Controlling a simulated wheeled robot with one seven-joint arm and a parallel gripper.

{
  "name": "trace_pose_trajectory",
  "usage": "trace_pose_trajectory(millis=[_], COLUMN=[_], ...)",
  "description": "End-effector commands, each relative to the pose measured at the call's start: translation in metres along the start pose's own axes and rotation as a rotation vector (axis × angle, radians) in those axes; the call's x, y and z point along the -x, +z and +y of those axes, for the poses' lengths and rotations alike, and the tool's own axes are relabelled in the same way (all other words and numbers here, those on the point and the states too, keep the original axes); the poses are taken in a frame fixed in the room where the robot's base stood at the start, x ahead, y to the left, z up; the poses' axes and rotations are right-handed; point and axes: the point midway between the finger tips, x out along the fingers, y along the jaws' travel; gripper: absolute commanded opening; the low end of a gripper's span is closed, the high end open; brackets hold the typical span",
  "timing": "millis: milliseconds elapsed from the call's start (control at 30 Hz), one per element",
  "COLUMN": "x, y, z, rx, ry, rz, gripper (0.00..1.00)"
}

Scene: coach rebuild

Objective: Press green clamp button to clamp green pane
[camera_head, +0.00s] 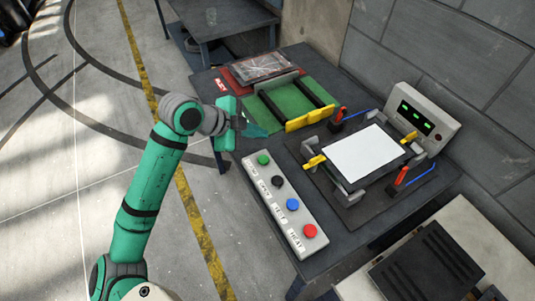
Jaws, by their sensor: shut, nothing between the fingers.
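The button box (285,203) is a pale slanted panel on the dark table. Its green button (263,159) is at the far end, followed by black, blue and red buttons towards me. A green flat piece (290,103) lies behind, under black rails.
A grey unit with a lit green display (417,117) stands at the back right. A red tray (262,68) holding a dark pane is at the far end.

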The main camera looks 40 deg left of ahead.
Motion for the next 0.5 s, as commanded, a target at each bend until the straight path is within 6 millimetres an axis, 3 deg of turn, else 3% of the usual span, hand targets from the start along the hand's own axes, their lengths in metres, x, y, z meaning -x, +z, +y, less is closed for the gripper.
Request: trace_pose_trajectory(millis=[500], x=[-0.012], y=[0.009], z=[0.009], rx=[0.002], ry=[0.000], rz=[0.000], gripper=[0.00])
